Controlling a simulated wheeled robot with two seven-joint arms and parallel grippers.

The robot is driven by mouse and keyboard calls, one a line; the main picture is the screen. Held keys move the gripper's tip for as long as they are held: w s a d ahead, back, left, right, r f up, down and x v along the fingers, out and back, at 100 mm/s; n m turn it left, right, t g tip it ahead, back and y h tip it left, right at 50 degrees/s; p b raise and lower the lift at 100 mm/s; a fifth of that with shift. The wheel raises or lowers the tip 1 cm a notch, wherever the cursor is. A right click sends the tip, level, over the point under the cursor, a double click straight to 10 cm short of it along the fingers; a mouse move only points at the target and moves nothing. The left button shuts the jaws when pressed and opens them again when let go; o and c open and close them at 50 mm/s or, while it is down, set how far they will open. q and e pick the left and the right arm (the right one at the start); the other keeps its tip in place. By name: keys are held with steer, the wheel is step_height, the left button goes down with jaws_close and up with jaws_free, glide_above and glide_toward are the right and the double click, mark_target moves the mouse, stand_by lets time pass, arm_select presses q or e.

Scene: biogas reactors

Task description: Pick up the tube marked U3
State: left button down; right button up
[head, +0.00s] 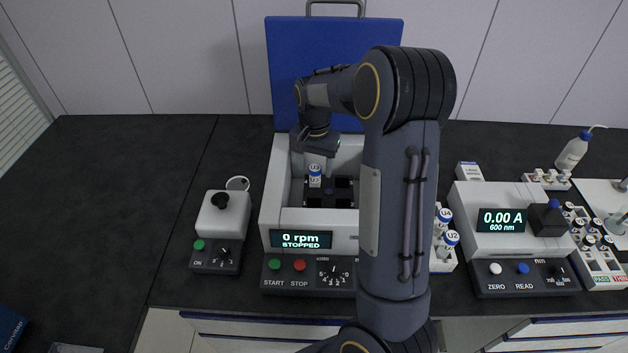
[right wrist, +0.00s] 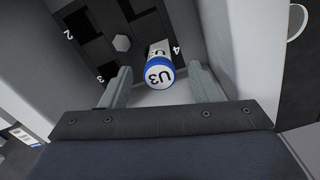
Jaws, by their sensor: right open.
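The tube marked U3 (head: 315,172) has a white cap with a blue band and stands in the open centrifuge (head: 270,205). In the right wrist view the U3 tube (right wrist: 159,73) stands near the number 4, just beyond and between my fingers. My right gripper (right wrist: 158,84) is open, one finger on each side of the tube, with gaps showing; I cannot tell how far down they reach. In the head view my right gripper (head: 318,150) is over the centrifuge bowl, its fingers mostly hidden. My left gripper is not in view.
The centrifuge's blue lid (head: 290,75) stands raised behind. Tubes U4 (head: 444,215) and U2 (head: 450,238) stand in a rack at its right, partly behind my arm. A vortex mixer (head: 222,225) is at its left and a photometer (head: 485,245) farther right.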

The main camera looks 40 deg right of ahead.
mark_target(315, 183)
steer(key=shift+f, duration=1.6)
steer(key=shift+c, duration=0.4)
steer(key=c, duration=1)
steer(key=shift+r, duration=0.1)
